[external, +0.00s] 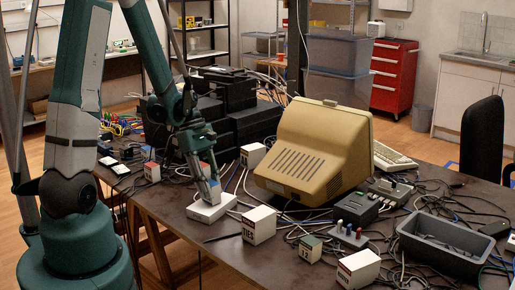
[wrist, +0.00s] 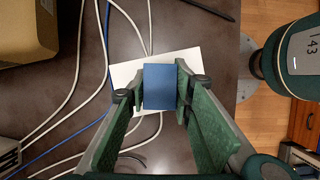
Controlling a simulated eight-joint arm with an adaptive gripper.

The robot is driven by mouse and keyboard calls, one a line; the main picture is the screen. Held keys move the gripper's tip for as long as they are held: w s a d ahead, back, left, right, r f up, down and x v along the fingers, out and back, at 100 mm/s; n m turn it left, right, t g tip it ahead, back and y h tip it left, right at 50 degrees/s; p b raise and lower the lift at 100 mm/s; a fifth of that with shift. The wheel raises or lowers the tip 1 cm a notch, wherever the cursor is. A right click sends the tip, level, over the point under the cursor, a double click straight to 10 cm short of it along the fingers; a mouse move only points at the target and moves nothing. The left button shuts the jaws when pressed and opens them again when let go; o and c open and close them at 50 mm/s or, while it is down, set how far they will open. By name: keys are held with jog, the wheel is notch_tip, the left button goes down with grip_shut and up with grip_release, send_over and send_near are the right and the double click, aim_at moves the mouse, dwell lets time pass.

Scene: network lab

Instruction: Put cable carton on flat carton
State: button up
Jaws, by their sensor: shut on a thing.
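My gripper (external: 206,178) is shut on a small carton with a blue face, which I take as the cable carton (wrist: 160,87). In the wrist view the green fingers press on its left and right sides. A flat white carton (external: 212,208) lies on the dark table below my gripper. In the wrist view the flat carton (wrist: 187,60) shows behind the blue one, slightly turned. The held carton is over the flat carton; I cannot tell whether they touch. The fingers hide part of both cartons.
A beige monitor (external: 315,150) stands to the right. White boxes (external: 259,225) and (external: 358,268) stand along the front edge. A grey bin (external: 452,262) sits at the right. Loose cables run across the table near the flat carton, and a dark pen-like stick lies beside it.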

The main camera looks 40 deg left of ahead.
jog(key=shift+f, duration=0.2)
jog(key=o, duration=1)
jog(key=shift+c, duration=0.2)
jog(key=shift+r, duration=0.3)
jog(key=p+v, duration=0.2)
jog(key=v, duration=1)
jog(key=s+d+r+m+t+y, duration=0.2)
jog(key=s+d+r+m+t, duration=0.1)
jog(key=d+r+m, duration=0.3)
jog(key=s+d+r+m+t+y, duration=0.2)
jog(key=s+d+r+m+t, duration=0.2)
jog(key=r+m, duration=0.7)
jog(key=shift+s+d+m, duration=0.5)
jog(key=shift+s+d, duration=0.6)
jog(key=shift+d, duration=0.7)
